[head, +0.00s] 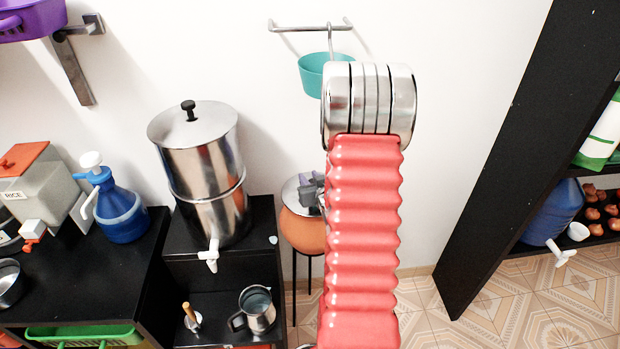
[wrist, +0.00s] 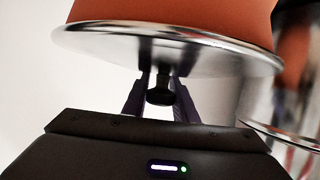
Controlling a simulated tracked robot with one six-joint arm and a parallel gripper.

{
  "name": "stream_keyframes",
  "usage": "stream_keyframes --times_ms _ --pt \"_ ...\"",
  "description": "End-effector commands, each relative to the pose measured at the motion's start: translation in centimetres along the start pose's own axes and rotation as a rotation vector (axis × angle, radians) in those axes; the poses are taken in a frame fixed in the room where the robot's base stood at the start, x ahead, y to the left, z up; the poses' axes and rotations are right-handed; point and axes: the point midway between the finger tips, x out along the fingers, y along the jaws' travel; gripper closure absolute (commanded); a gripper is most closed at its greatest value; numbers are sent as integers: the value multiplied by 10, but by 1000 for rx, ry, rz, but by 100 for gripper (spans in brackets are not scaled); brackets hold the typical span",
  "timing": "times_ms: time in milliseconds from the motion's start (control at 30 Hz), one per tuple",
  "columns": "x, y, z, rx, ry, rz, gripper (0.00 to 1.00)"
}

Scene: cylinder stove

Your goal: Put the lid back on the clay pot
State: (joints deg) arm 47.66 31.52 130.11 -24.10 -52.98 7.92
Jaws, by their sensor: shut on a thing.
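The orange clay pot (head: 302,232) sits on a thin dark stand beside the steel dispenser, partly hidden by my red arm. The shiny metal lid (head: 291,198) is at the pot's mouth. In the wrist view the lid (wrist: 100,40) shows as a disc against the pot (wrist: 170,12), with no clear gap along the visible edge. I cannot tell whether it is fully seated. My gripper (wrist: 160,88) is shut on the lid's black knob (wrist: 160,96), one dark finger on each side. In the head view my gripper (head: 311,186) is partly hidden by my arm.
A steel dispenser (head: 202,165) stands close left of the pot on a black shelf. A steel jug (head: 256,309) is below it. A teal pot (head: 312,76) hangs on the wall above. A black shelf unit (head: 492,165) stands at right, with open floor before it.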

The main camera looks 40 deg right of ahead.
Motion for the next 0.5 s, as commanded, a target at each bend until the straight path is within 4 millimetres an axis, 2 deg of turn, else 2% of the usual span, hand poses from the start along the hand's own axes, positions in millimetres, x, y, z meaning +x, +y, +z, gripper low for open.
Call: stream_keyframes --times_ms 100,133,400,500 --pt "0 0 1 0 0 0 100" --pt "0 0 1 0 1 0 72" --pt "0 0 1 0 0 0 53" --pt "0 0 1 0 0 0 53"
